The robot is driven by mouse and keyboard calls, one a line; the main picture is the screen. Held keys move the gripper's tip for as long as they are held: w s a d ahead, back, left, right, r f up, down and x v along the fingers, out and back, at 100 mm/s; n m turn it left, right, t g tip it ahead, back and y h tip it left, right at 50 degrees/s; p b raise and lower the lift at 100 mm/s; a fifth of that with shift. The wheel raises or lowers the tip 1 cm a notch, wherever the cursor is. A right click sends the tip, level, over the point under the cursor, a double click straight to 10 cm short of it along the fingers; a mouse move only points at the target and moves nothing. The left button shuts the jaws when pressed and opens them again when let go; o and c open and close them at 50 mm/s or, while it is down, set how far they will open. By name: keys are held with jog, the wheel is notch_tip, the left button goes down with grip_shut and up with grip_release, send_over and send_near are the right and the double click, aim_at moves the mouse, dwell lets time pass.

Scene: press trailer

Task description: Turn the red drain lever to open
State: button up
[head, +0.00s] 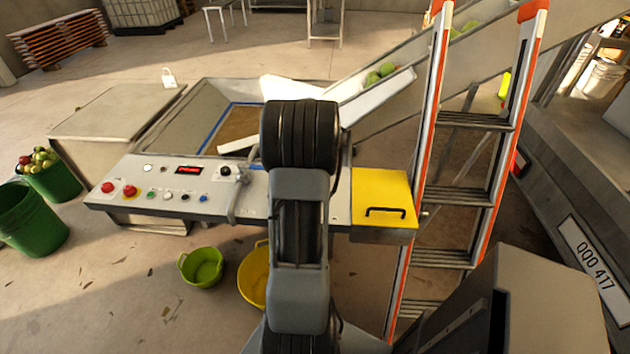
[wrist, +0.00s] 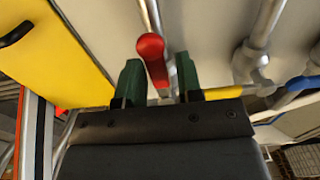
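The red drain lever (wrist: 151,48) shows in the wrist view, its rounded end up and its narrower part running down between my fingers. My gripper (wrist: 157,64) has two green fingers, one on each side of the lever. They are open, with a visible gap on both sides, and I see no clear contact. The lever's lower end is partly hidden near the gripper body. In the head view my own arm covers the middle of the press, and neither the lever nor my fingers can be seen.
Grey pipes (wrist: 262,40), a yellow handle (wrist: 224,92) and a blue handle (wrist: 304,84) lie right of my gripper. A yellow box (wrist: 60,55) is at left. In the head view, a control panel (head: 140,205) and a ladder (head: 432,130) flank my arm.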

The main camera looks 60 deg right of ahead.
jog(key=shift+o, duration=1.1)
jog(key=shift+s, duration=0.15)
notch_tip(320, 180, up, 14)
jog(key=shift+p, duration=0.3)
jog(key=shift+d+f, duration=0.1)
jog(key=shift+f, duration=0.05)
